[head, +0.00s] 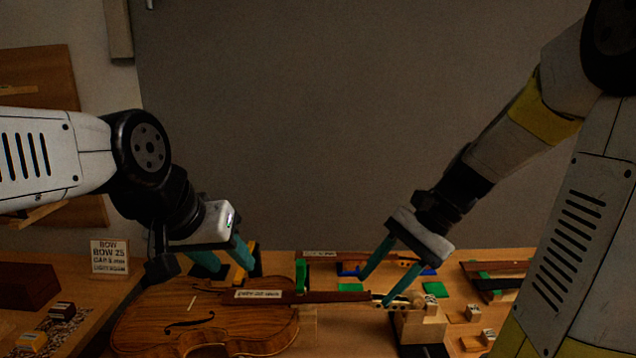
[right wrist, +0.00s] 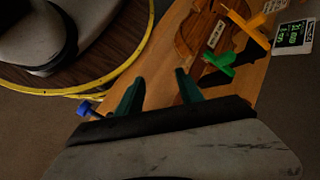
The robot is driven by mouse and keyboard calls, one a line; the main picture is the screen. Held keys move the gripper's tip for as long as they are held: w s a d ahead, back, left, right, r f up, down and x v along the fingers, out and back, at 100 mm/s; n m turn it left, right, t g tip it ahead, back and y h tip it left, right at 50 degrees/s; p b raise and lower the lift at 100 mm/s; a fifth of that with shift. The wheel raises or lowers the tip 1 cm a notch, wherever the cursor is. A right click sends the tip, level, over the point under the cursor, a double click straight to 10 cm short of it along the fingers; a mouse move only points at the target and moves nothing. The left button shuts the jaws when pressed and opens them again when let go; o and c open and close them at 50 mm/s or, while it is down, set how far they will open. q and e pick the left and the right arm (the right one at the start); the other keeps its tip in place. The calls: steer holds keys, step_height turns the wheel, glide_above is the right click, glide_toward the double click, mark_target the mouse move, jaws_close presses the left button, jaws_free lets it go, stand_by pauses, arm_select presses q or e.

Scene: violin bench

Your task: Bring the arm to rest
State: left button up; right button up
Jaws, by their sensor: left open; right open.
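My left gripper (head: 222,262) is open, with teal fingers, above the upper left part of the violin body. My right gripper (head: 373,284) is open above the right side of the bench, near the violin's neck end. In the right wrist view its two dark teal fingers (right wrist: 160,90) are spread apart with nothing between them. The violin (head: 200,325) lies on the bench, with a labelled dark fingerboard (head: 335,296) pointing right. The violin's body also shows in the right wrist view (right wrist: 197,38).
A sign reading BOW (head: 109,257) stands at the left. A wooden block (head: 420,326) stands below my right gripper. Small blocks and dark strips (head: 497,268) lie at the right. A green clamp (right wrist: 222,62) and a display (right wrist: 293,36) show in the right wrist view.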

steer(key=s+d+r+n+t+h, duration=0.3)
steer(key=s+r+n+t+h, duration=0.1)
steer(key=r+n+t, duration=0.3)
steer(key=shift+n+t+h, duration=0.4)
steer(key=shift+n+h, duration=0.1)
steer(key=shift+n, duration=0.4)
steer(key=shift+r, duration=0.1)
